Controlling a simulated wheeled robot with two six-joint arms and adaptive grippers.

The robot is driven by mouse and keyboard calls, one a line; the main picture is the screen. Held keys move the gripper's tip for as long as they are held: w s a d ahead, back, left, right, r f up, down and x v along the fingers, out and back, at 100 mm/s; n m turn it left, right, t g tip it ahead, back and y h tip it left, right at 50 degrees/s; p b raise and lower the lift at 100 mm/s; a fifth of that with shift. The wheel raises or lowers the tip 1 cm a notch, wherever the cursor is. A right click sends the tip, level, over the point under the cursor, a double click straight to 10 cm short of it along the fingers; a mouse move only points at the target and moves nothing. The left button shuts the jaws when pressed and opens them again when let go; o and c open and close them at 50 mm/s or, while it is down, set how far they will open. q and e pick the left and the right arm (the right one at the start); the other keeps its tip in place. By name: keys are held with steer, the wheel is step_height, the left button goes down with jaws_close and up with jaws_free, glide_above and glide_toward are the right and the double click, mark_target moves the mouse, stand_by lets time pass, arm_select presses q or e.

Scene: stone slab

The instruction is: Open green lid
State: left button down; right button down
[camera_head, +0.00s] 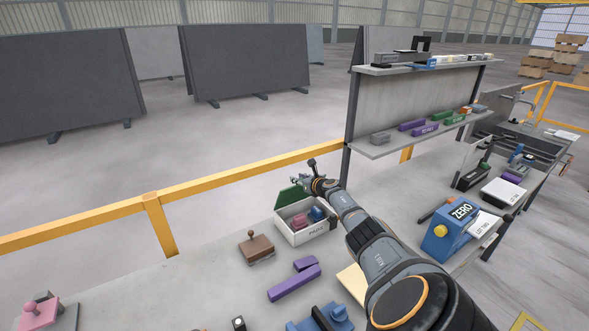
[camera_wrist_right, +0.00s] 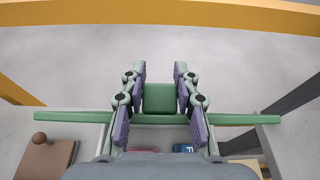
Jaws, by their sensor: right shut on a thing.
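A white box (camera_head: 305,232) with lettering on its front stands on the stone slab in the head view. Its green lid (camera_head: 290,196) is tilted up at the back edge, and the box's inside shows with a reddish piece (camera_head: 299,220) and a blue piece (camera_head: 317,213). My right gripper (camera_head: 304,183) is at the top of the lid. In the right wrist view the gripper (camera_wrist_right: 160,76) is shut on the green lid's tab (camera_wrist_right: 160,99), with a finger on each side. The lid (camera_wrist_right: 240,120) shows edge-on there. My left gripper is not in view.
A brown block with a knob (camera_head: 257,247) stands left of the box. A purple piece (camera_head: 294,283) lies in front. A blue ZERO dispenser (camera_head: 450,232) is at the right. A yellow rail (camera_head: 220,182) runs behind the slab, and a shelf (camera_head: 415,138) rises behind right.

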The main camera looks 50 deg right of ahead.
steer(key=shift+w+d+f+g, duration=0.1)
steer(key=shift+w+f+g, duration=0.05)
steer(key=shift+f+g, duration=0.15)
steer(key=shift+f, duration=0.1)
steer(key=shift+a+f, duration=0.15)
steer(key=shift+a, duration=0.05)
steer(key=c, duration=1.3)
jaws_free()
steer(key=shift+o, duration=0.4)
steer(key=shift+s, duration=0.2)
steer(key=shift+d, duration=0.15)
